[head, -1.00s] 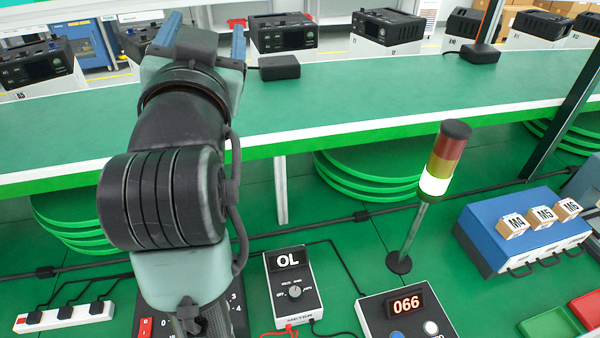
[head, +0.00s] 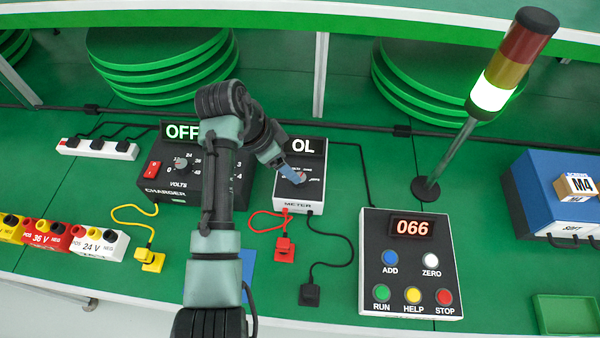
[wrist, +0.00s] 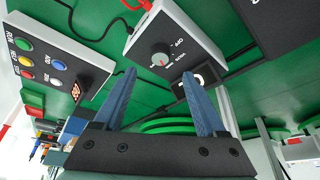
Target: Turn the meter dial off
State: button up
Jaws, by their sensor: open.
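The meter (head: 312,192) is a black-faced white box on the green bench, with a lit display (head: 303,146) reading OL. Its round grey dial (wrist: 161,56) shows in the wrist view, with a small red mark and the word OFF printed to one side of it. My gripper (wrist: 158,72) is open and empty. Its two blue fingers point at the meter face, and the dial lies ahead between the tips in the picture. In the head view my gripper (head: 290,173) is over the dial and partly hides it. I cannot tell whether it touches.
The charger (head: 150,187), display OFF, stands left of the meter. A button box (head: 372,275) reading 066 stands to the right, with a lit signal tower (head: 490,97) behind it. Red and black plugs with cables lie in front of the meter.

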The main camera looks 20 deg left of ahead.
jog(key=x, duration=0.7)
jog(key=shift+w+d+f, duration=0.1)
jog(key=shift+w+f, duration=0.05)
jog(key=shift+f, duration=0.05)
grip_shut()
